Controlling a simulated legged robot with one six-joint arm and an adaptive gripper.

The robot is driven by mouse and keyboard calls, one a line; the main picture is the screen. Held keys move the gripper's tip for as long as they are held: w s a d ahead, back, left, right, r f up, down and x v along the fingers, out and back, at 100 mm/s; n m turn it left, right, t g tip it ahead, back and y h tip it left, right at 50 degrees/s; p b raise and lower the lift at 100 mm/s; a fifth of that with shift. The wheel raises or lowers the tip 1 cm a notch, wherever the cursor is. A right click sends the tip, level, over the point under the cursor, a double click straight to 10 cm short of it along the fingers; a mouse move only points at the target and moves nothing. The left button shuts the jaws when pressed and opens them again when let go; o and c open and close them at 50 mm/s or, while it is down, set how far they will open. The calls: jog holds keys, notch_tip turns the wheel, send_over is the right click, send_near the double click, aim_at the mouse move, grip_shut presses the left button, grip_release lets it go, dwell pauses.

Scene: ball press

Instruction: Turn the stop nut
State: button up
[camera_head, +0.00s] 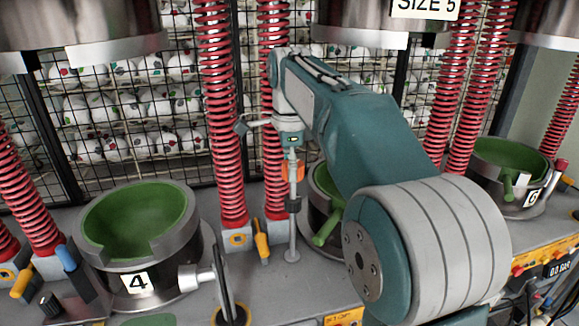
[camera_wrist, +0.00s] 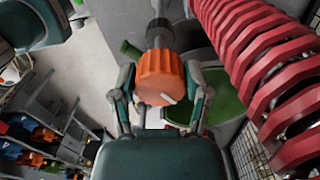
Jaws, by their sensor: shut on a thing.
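The stop nut is a ribbed orange knob (camera_wrist: 160,76) with a pale mark on its face, set on a dark shaft. It also shows as a small orange piece (camera_head: 291,167) on an upright grey rod (camera_head: 292,230) in the head view. My gripper (camera_wrist: 160,73) has a finger on each side of the nut and is shut on it. In the head view my gripper (camera_head: 291,158) reaches down over the nut from above. Fine finger contact is too small to tell there.
A press bowl marked 4 (camera_head: 138,282), green inside, stands at left; another bowl, marked 6 (camera_head: 507,190), is at right. A partly hidden green bowl (camera_head: 323,185) is behind my arm. Red springs (camera_head: 222,120) rise close by; a wire cage (camera_head: 115,105) holds balls behind.

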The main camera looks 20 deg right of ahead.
jog(key=n, duration=0.6)
jog(key=shift+s+f, duration=0.1)
jog(key=n, duration=0.5)
jog(key=shift+s+d+n, duration=0.1)
jog(key=shift+d+n, duration=0.05)
jog(key=shift+n, duration=0.25)
jog(key=n, duration=1.1)
jog(key=shift+d, duration=0.2)
jog(key=shift+n, duration=0.4)
jog(key=o, duration=1.1)
jog(key=shift+o, duration=0.2)
jog(key=shift+a, duration=0.1)
